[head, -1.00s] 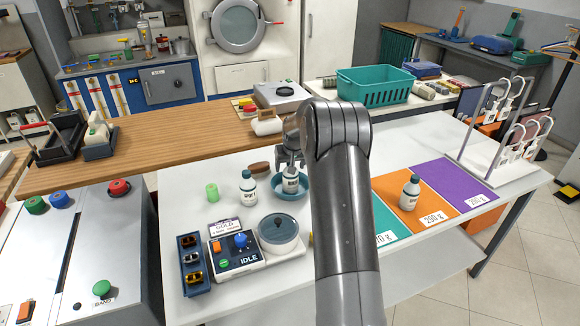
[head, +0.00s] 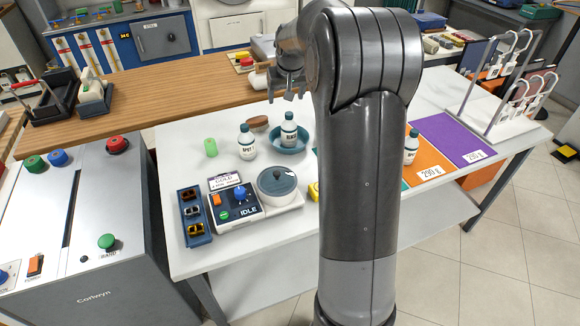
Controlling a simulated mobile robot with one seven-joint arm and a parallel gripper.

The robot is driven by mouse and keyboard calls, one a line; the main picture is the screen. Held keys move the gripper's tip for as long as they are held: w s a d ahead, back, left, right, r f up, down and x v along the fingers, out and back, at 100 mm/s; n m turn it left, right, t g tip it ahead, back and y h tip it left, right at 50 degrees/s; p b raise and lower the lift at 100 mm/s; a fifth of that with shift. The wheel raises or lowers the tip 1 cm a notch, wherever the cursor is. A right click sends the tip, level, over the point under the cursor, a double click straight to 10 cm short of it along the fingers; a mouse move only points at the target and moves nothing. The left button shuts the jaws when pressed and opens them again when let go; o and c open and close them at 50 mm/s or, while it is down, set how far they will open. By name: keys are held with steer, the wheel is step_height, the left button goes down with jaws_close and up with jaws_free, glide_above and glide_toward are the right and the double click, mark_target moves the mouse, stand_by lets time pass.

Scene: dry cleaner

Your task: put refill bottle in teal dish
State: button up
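A white bottle with a dark teal cap, its label partly readable as "RINSE" (head: 289,131), stands upright in the teal dish (head: 274,145) on the white table. A similar bottle marked "SPOT" (head: 247,143) stands on the table just left of the dish. A third white bottle (head: 411,147) stands on the orange mat at the right, partly hidden by my arm. My gripper (head: 289,97) is above the dish and the bottle in it, apart from them. Its fingers point down, spread, with nothing seen between them.
A scale-like device reading "IDLE" (head: 241,211) with a round lidded pot (head: 277,184) is in front of the dish. A white rack (head: 505,90) stands at the right. My arm hides the table's middle.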

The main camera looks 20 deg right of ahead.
steer(key=s+a+r, duration=0.6)
steer(key=s, duration=0.3)
steer(key=s+a, duration=0.3)
steer(key=s, duration=0.7)
steer(key=s+a+n, duration=0.1)
steer(key=s+a, duration=0.2)
steer(key=s, duration=0.7)
steer(key=s+a+f+t, duration=0.1)
steer(key=s+a, duration=0.2)
steer(key=s, duration=0.7)
steer(key=shift+y, duration=0.4)
